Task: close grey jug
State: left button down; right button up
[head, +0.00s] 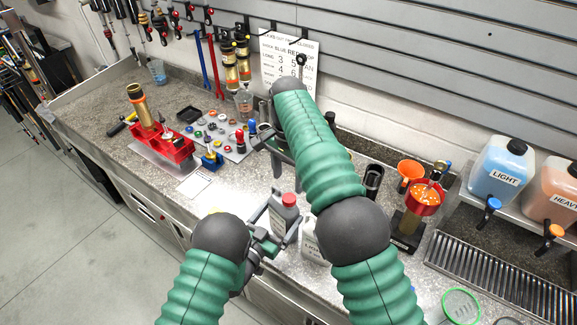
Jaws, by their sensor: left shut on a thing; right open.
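The grey jug (284,218) stands on the bench in the lower middle of the head view. A red cap (289,199) shows at its top; I cannot tell how tightly it sits. My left gripper (272,225) is shut on the grey jug from its left side, and its fingers hide part of the jug. My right gripper (274,160) is open and empty, above the bench beyond the jug. My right arm passes close to the right of the jug.
A white jug (309,243) stands right of the grey jug, partly hidden by my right arm. A red tray (165,147) and a mat of small parts (233,153) lie to the left. Blue (497,172) and orange (556,188) fluid containers stand at right above a drain grate (500,277).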

notch_tip(320, 180, up, 5)
jog(key=shift+f, duration=0.1)
pick_arm(q)
grip_release()
pick_arm(e)
jog(key=shift+w, duration=0.1)
pick_arm(q)
jog(key=shift+a, duration=0.1)
